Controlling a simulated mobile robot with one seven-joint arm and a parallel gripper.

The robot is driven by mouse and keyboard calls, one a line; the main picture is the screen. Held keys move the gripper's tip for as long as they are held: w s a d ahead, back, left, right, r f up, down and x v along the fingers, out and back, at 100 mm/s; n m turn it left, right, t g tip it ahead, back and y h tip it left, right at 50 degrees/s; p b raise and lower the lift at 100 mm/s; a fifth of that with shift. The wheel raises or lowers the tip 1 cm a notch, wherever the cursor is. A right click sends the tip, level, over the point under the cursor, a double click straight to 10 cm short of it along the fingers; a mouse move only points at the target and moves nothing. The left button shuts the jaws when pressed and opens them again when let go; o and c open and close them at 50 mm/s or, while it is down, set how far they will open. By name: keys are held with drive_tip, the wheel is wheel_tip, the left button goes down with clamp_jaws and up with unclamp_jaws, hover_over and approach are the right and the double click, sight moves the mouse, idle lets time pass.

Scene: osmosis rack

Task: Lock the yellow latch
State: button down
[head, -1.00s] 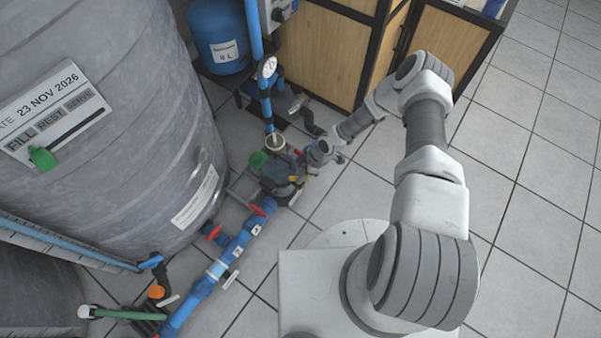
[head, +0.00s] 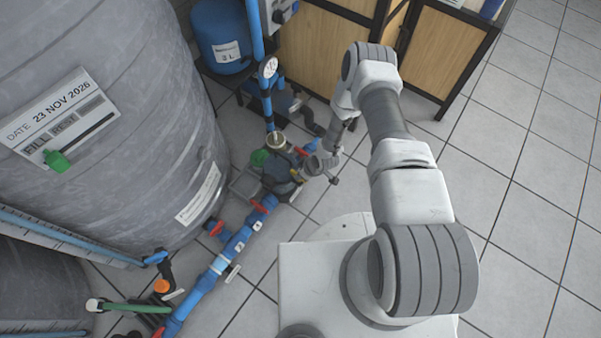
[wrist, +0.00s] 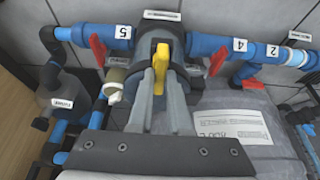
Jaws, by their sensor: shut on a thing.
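The yellow latch (wrist: 160,66) sits on the front of a dark grey cylindrical housing (wrist: 150,30) in the wrist view. My gripper (wrist: 160,104) reaches up to it, with its two grey fingers on either side of the latch's lower part and closed on it. The latch stands roughly upright in that view. In the head view the latch is a tiny yellow spot (head: 294,174) beside my gripper (head: 306,170), which is too small there to show its fingers clearly.
Red valve handles (wrist: 98,50) and (wrist: 221,54) flank the housing on blue pipes (wrist: 262,50). A large grey tank (head: 120,120) stands at the left. A wooden cabinet (head: 320,50) is at the back. Tiled floor (head: 530,200) is open to the right.

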idle(0.4)
drive_tip(key=c, duration=0.9)
unclamp_jaws()
drive_tip(key=shift+o, duration=0.2)
drive_tip(key=p+v, duration=0.6)
drive_tip(key=v, duration=1.1)
drive_tip(key=shift+r, duration=0.2)
drive_tip(key=shift+s, duration=0.1)
